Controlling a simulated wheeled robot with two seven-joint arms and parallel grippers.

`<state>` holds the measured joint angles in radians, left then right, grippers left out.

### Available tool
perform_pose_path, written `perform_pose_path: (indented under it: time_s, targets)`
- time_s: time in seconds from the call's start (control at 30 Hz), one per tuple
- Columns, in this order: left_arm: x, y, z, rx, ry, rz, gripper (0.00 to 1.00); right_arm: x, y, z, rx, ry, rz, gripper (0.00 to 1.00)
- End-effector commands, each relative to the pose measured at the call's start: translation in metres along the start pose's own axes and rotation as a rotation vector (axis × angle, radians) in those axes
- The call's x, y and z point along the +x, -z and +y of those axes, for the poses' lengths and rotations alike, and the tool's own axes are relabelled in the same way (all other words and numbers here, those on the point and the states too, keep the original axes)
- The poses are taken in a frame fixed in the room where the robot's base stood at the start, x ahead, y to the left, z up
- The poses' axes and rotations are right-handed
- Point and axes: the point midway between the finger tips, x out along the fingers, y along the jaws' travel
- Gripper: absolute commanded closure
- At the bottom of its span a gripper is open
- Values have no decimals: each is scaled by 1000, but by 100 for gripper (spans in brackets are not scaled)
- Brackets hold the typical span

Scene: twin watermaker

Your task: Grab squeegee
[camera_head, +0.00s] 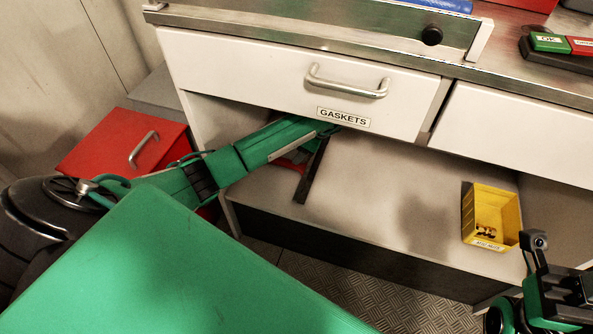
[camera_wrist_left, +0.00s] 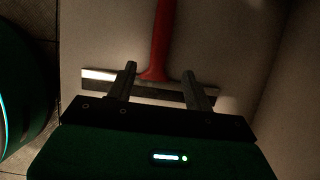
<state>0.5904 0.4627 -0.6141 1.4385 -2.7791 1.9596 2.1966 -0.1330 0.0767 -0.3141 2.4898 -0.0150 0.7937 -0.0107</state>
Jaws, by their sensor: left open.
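The squeegee lies on the shelf under the drawer. In the left wrist view its red handle (camera_wrist_left: 160,40) runs up from a long, thin crossbar (camera_wrist_left: 100,76). In the head view only a bit of red (camera_head: 290,165) shows beside my left arm, next to a dark bar. My left gripper (camera_wrist_left: 158,72) is open, its two fingers on either side of the handle's base, over the crossbar. I cannot tell whether they touch it. In the head view the drawer front and arm hide the fingers. My right gripper (camera_head: 565,290) is at the lower right, its fingers not clearly visible.
The white drawer labelled GASKETS (camera_head: 290,85) overhangs the shelf (camera_head: 380,190) closely above my left arm. A yellow bin (camera_head: 490,215) stands on the shelf to the right. A red box (camera_head: 120,145) stands at the left. The shelf between is clear.

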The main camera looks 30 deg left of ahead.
Motion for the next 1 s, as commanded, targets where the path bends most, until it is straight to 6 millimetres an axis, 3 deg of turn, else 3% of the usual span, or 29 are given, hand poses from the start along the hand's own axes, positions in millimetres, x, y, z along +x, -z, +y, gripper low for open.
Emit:
perform_pose_path:
  time_s: [0.63,1.0]
  targets:
    - [65,-4,2,0,-1,0,48,7,-2,-12,39,17,73,64]
    - [70,-6,2,1,1,1,50,11,-3,-14,46,19,77,64]
